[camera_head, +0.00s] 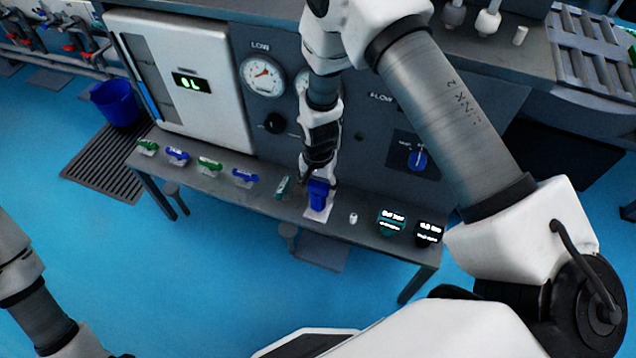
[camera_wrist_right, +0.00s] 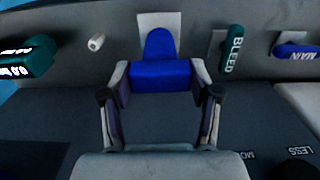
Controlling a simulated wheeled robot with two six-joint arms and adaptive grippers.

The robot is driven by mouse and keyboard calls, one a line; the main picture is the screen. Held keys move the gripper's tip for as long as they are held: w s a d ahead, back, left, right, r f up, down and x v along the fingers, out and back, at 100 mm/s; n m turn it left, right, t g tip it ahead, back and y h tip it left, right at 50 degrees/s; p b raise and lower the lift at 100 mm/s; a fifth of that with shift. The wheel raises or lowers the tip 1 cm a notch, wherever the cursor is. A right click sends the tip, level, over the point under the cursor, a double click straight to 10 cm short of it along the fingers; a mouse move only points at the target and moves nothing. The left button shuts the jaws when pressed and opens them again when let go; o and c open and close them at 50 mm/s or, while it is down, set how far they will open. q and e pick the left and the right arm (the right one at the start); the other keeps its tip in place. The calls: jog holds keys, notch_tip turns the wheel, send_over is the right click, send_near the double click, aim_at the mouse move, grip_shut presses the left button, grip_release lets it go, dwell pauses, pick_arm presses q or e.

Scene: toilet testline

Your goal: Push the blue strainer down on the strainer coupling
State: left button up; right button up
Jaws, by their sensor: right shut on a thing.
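The blue strainer (camera_head: 318,196) stands above a pale plate (camera_head: 320,211) on the narrow grey shelf in the head view. My right gripper (camera_head: 319,181) comes down onto it from above and behind. In the right wrist view the strainer (camera_wrist_right: 161,72) sits between the two fingertips of my right gripper (camera_wrist_right: 161,80), which are shut on its sides. I cannot make out the strainer coupling; whether the strainer is seated on it is not clear. My left arm shows at the lower left of the head view, but its gripper is out of view.
The shelf (camera_head: 262,204) also carries a green BLEED handle (camera_wrist_right: 232,50) beside the strainer, several blue and green handles further left, a small white peg (camera_head: 353,218) and two dark display blocks (camera_head: 391,222) on the right. A gauge panel stands behind.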

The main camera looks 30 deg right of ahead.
jog(key=shift+f+b, duration=0.3)
jog(key=shift+f, duration=0.4)
jog(key=o, duration=1.3)
jog(key=shift+r, duration=0.1)
notch_tip(320, 180, up, 12)
